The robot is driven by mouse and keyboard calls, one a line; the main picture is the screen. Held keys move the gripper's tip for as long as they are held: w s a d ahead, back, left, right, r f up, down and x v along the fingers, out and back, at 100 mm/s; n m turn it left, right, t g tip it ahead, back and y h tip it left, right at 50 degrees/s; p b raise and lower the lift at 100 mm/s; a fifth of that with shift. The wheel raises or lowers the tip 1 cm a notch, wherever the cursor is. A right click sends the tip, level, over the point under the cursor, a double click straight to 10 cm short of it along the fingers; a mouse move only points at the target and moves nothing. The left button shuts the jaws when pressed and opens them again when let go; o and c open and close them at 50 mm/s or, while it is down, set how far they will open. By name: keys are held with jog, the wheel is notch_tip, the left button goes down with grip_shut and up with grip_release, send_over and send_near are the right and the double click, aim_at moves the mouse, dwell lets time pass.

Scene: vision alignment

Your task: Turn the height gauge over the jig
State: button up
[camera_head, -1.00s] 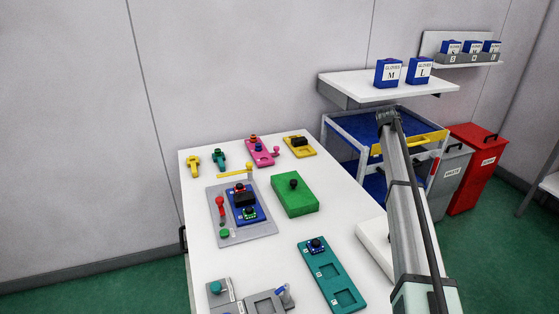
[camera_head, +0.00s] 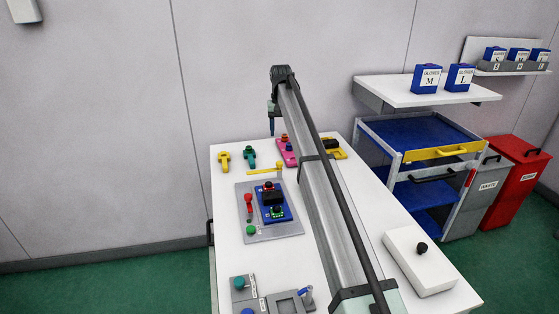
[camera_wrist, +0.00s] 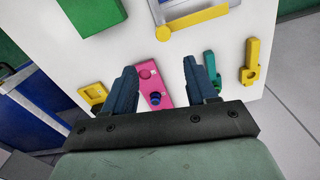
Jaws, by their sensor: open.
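The height gauge appears to be the yellow bar (camera_head: 264,172) lying along the far edge of the grey jig (camera_head: 289,230), with a taller round part at its right end. The yellow bar also shows in the wrist view (camera_wrist: 198,20), its round end to the left. The jig holds a blue board (camera_head: 287,213) with a black block (camera_head: 272,197) on it. My gripper (camera_head: 271,132) is above the table's far end, beyond the bar and apart from it.
A pink fixture (camera_head: 286,155) is near the gripper, with green (camera_head: 251,158) and yellow (camera_head: 224,160) pieces to its left. A yellow tray (camera_head: 338,154) is to its right. A green block (camera_wrist: 83,14) is beside the jig. A white box (camera_head: 418,261) stands at the right edge.

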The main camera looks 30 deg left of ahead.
aim_at(279, 162)
jog(key=f, duration=1.3)
jog(key=shift+s+a+f, duration=0.2)
jog(key=shift+a+f, duration=0.05)
jog(key=shift+f, duration=0.05)
grip_shut()
dwell(0.3)
